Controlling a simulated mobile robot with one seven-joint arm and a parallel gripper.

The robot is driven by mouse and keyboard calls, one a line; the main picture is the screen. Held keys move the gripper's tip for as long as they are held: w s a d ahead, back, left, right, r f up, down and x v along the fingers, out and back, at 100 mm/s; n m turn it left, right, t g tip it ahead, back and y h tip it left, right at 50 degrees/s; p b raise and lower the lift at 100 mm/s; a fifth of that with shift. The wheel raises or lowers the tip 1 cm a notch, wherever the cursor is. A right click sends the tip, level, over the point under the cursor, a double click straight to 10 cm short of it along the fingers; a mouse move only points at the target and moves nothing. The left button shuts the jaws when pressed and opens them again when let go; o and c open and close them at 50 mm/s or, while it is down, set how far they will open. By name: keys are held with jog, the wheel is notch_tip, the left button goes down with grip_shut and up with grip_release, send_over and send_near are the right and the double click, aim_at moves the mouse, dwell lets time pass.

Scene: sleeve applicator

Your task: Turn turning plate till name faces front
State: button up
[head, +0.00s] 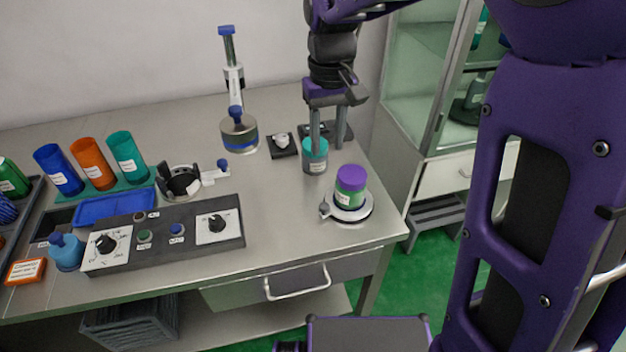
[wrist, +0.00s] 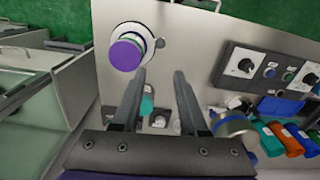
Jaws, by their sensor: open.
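The turning plate (head: 358,213) is a pale round disc near the table's front right corner, with a small tab at its left side. A green jar with a purple lid (head: 350,185) stands upright on it. A pale label shows on the jar's front left side, too small to read. In the wrist view the plate (wrist: 152,57) and the purple lid (wrist: 125,55) lie beyond my left fingertip. My gripper (head: 328,146) is open and empty, pointing down behind the plate and apart from it; its fingers also show in the wrist view (wrist: 159,74).
A dark jar with a teal lid (head: 315,158) stands close by my fingers; contact cannot be told. A white knob on a black base (head: 282,144), a press (head: 239,135) and a control box (head: 165,238) stand to the left. The table between box and plate is clear.

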aim_at(325, 205)
notch_tip(325, 205, down, 17)
jog(key=b, duration=0.3)
jog(key=shift+s+f, duration=0.1)
jog(key=shift+f, duration=0.1)
grip_shut()
dwell(1.5)
